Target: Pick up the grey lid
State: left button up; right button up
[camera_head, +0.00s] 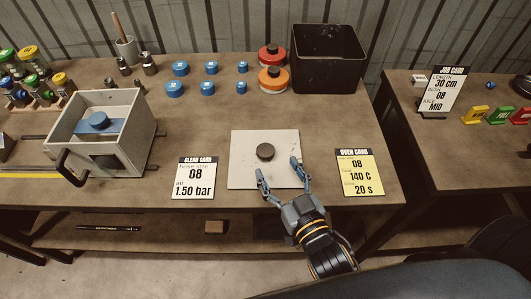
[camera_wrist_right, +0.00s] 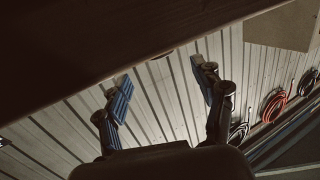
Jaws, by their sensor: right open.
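A dark grey round lid (camera_head: 265,151) lies on a pale square plate (camera_head: 240,172) near the front middle of the table. My right gripper (camera_head: 278,173) is open and empty, its fingers spread and pointing towards the plate. In the head view the fingertips overlap the plate's front part, just short of the lid; their height is unclear. In the wrist view the open right gripper (camera_wrist_right: 160,78) has nothing between its fingers, and the lid does not show. My left gripper is not in view.
A grey open box (camera_head: 132,138) stands at left.

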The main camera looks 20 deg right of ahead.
aim_at(269, 156)
jog(key=shift+w, duration=0.2)
jog(key=w, duration=0.1)
jog(key=w+p, duration=0.1)
jog(key=w, duration=0.2)
jog(key=shift+w+a+f, duration=0.3)
jog(key=shift+w+f, duration=0.05)
jog(key=shift+w, duration=0.05)
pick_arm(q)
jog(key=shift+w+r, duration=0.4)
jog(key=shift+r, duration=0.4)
pick_arm(e)
jog(key=shift+c, duration=0.4)
grip_shut()
pick_arm(q)
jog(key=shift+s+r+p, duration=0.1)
jog(key=shift+p, duration=0.2)
pick_arm(e)
jog(key=shift+r, duration=0.1)
